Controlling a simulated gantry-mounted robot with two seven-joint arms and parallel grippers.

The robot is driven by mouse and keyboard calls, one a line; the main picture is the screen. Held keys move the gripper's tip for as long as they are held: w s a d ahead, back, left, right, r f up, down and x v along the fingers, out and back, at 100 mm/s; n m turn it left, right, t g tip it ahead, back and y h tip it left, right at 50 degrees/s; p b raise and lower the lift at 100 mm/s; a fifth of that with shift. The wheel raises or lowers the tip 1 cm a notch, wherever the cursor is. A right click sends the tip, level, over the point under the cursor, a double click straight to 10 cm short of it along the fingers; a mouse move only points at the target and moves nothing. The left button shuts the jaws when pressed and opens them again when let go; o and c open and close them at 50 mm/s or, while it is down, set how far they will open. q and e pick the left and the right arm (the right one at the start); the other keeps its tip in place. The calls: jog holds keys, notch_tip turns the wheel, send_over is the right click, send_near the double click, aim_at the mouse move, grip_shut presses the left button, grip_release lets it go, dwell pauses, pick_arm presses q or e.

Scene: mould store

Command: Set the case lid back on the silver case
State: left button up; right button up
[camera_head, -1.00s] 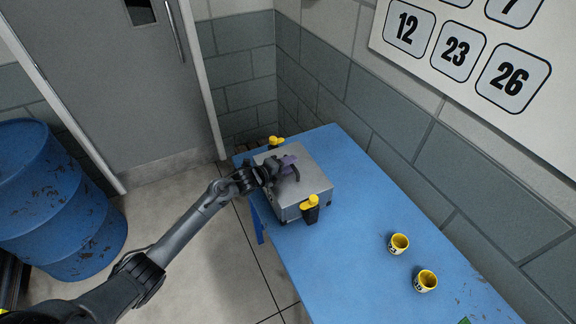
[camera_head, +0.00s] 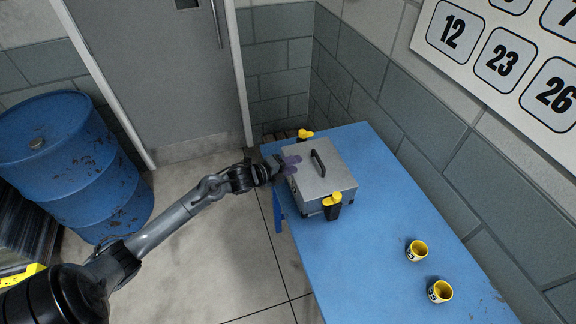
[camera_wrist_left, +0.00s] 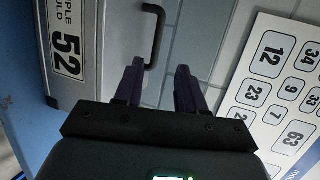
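The silver case (camera_head: 303,197) stands at the far left end of the blue table. Its flat case lid (camera_head: 338,178) lies on top and looks level, with a black handle (camera_head: 318,163) upright in its middle. In the left wrist view the handle (camera_wrist_left: 157,38) shows beyond the fingertips, and the case side carries a label (camera_wrist_left: 66,42) reading 52. My left gripper (camera_head: 291,166) is at the left edge of the lid, clear of the handle. Its purple fingers (camera_wrist_left: 159,70) are apart with nothing between them. My right gripper is not in view.
Yellow-and-black latches (camera_head: 332,204) stand at the case's sides. Two yellow cups (camera_head: 416,250) (camera_head: 440,291) stand nearer on the blue table (camera_head: 365,260). A wall is behind the table. A blue drum (camera_head: 75,165) stands on the floor at left.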

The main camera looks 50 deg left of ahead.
pick_arm(q)
jog(key=s+d+f+n+g+y, duration=0.2)
jog(key=s+d+f+n+g, duration=0.4)
jog(key=s+d+n, duration=0.6)
jog(key=s+d+n+g, duration=0.2)
jog(key=s+d+n, duration=0.1)
jog(key=s, duration=0.5)
jog(key=s+d+n+g, duration=0.2)
jog(key=s+d, duration=0.4)
jog(key=s, duration=0.3)
jog(key=shift+s+d+r+n+g, duration=0.25)
jog(key=shift+s+n+g, duration=0.05)
jog(key=shift+n, duration=0.5)
notch_tip(320, 180, up, 26)
jog(key=p, duration=2.6)
jog(key=shift+r, duration=0.15)
